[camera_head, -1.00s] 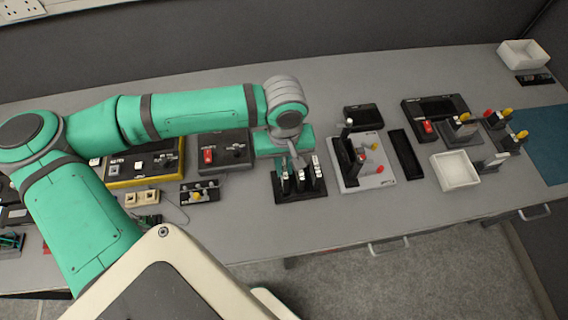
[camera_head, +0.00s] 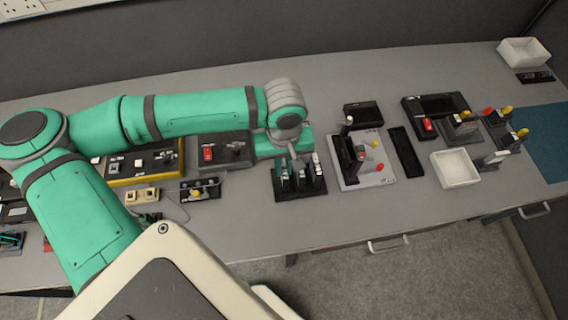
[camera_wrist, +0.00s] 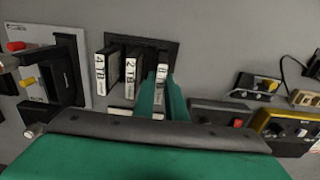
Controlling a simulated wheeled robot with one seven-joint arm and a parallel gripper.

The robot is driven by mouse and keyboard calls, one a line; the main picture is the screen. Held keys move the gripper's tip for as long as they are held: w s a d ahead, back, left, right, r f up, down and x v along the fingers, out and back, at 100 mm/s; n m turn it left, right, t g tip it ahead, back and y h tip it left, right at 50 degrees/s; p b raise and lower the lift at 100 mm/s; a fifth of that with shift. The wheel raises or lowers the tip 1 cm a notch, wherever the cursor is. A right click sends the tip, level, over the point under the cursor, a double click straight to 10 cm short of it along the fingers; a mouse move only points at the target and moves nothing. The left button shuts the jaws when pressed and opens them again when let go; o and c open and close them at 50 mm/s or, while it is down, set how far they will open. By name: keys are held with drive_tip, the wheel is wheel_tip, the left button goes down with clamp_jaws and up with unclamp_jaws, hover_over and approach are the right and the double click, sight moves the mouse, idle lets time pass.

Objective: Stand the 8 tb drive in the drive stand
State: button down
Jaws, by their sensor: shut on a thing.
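The black drive stand (camera_head: 322,190) is on the bench below my gripper, with several dark drives with white labels standing at it. In the wrist view the stand (camera_wrist: 172,46) holds a drive marked 4 TB (camera_wrist: 106,74) and a drive marked 2 TB (camera_wrist: 132,72), side by side. A third drive (camera_wrist: 162,70) is at the right end, at my fingertips, its label partly hidden. My gripper (camera_wrist: 163,92) is shut on a drive, seemingly this one. The 8 TB marking cannot be read. The gripper also shows in the head view (camera_head: 294,160), above the stand.
A grey plate with a black upright holder (camera_head: 350,160) is right of the stand. A black tray (camera_head: 406,153) and white bin (camera_head: 455,169) lie further right. A switch box (camera_head: 222,150) and small knob panel (camera_head: 200,190) are left. Bench in front is clear.

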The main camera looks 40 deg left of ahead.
drive_tip(key=shift+f, duration=0.25)
drive_tip(key=c, duration=1.4)
unclamp_jaws()
drive_tip(key=shift+r, duration=3.8)
